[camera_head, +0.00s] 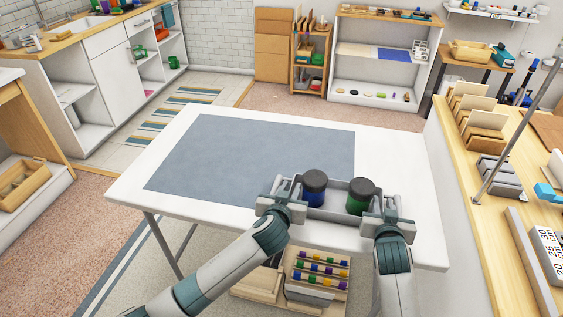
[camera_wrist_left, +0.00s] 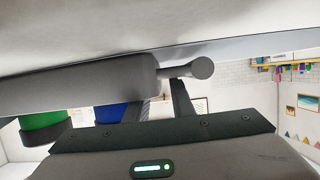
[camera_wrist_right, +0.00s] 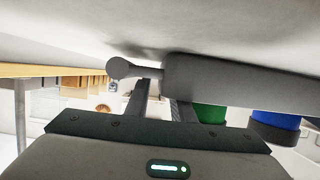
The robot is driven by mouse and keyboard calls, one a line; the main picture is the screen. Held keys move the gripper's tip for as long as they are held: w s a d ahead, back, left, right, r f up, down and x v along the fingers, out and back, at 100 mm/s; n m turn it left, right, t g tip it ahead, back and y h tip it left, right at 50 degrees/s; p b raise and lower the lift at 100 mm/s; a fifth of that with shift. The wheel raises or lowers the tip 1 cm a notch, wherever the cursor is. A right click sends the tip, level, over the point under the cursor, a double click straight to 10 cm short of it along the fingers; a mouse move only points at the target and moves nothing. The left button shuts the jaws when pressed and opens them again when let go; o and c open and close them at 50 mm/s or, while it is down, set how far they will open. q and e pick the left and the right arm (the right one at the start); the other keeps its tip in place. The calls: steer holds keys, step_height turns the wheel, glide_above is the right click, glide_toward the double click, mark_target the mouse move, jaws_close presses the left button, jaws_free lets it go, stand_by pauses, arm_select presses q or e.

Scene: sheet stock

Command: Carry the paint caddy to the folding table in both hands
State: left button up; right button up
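The paint caddy (camera_head: 333,213) is a grey tray holding a blue jar (camera_head: 314,194) and a green jar (camera_head: 361,199) with dark lids. It is upright over the near right part of the folding table (camera_head: 412,190), a white table with a blue-grey top panel. My left gripper (camera_head: 280,196) is at its left end and my right gripper (camera_head: 388,206) at its right end. The wrist views show each gripper's fingers close together at a grey end handle; the handle partly hides the fingers. The caddy is very near the tabletop; contact cannot be told.
Most of the tabletop left of the caddy is clear, including the blue-grey panel (camera_head: 240,155). A wooden counter (camera_head: 475,235) with card holders and a metal stand is close on the right. A bead rack (camera_head: 318,272) is below the table's near edge.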

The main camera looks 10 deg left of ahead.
arm_select(q)
steer(key=v, duration=1.2)
stand_by(0.4)
arm_select(e)
steer(key=v, duration=1.2)
arm_select(q)
steer(key=o, duration=0.8)
steer(key=shift+f, duration=0.4)
stand_by(0.3)
steer(key=shift+s, duration=0.1)
stand_by(0.4)
